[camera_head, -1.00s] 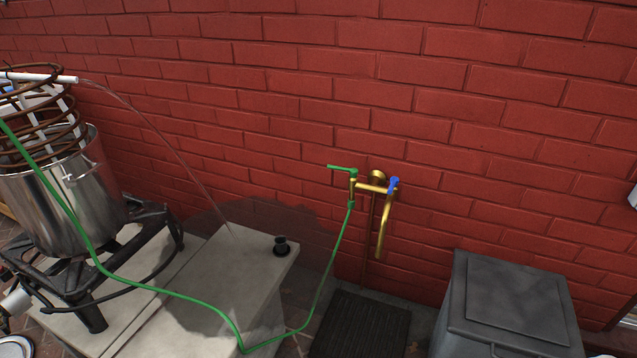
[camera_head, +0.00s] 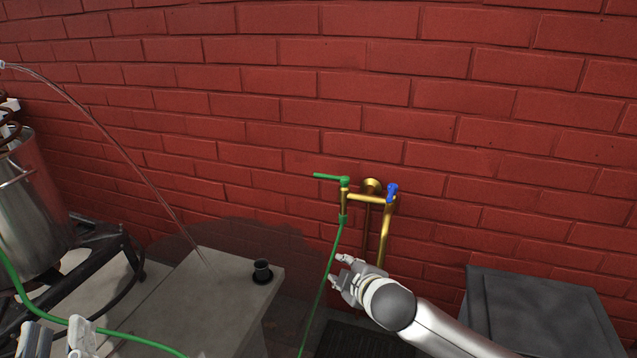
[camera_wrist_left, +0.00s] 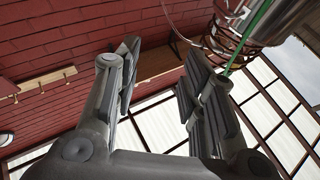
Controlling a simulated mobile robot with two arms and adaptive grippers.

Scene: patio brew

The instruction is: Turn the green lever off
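The green lever (camera_head: 330,178) sits on top of the left branch of a brass tap (camera_head: 368,198) on the brick wall. It points out sideways to the left. A blue lever (camera_head: 392,190) is on the right branch. My right gripper (camera_head: 341,272) is below the tap, in front of the wall, apart from the lever; its fingers look spread and empty. My left gripper (camera_head: 58,336) is at the lower left edge of the head view, far from the tap. In the left wrist view its fingers (camera_wrist_left: 157,75) are wide apart with nothing between them.
A green hose (camera_head: 326,270) runs down from the tap's left branch. A concrete block (camera_head: 180,290) with a small black fitting (camera_head: 262,270) stands left of the tap. A grey bin (camera_head: 540,310) is at right. A steel pot (camera_head: 35,210) stands on a burner at left.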

